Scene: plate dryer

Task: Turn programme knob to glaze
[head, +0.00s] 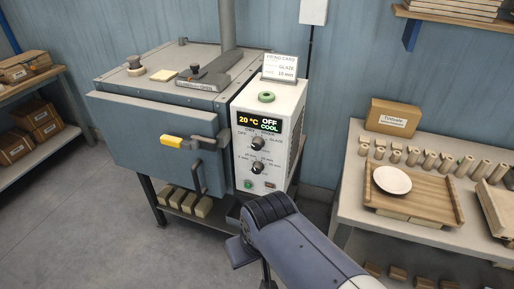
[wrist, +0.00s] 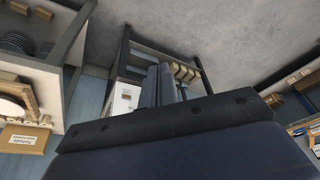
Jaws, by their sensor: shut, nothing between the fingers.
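The programme knob (head: 257,143) is the upper dark knob on the white control box (head: 284,108), with a GLAZE mark to its right. Its pointer is too small to read surely. The display (head: 258,124) above it reads 20 °C, OFF and COOL. A similar lower knob (head: 257,168) has minute marks around it. My arm reaches in from the lower right of the head view, its end below and in front of the control box, apart from the programme knob. In the wrist view my gripper (wrist: 160,84) is shut and empty; both knobs are out of sight there.
The grey kiln (head: 150,140) has a yellow-tipped door handle (head: 172,141) left of the box. A firing card (head: 281,67) reading GLAZE, 10 min stands on top. A workbench (head: 350,205) with a tray and plate stands right. Floor is clear at front left.

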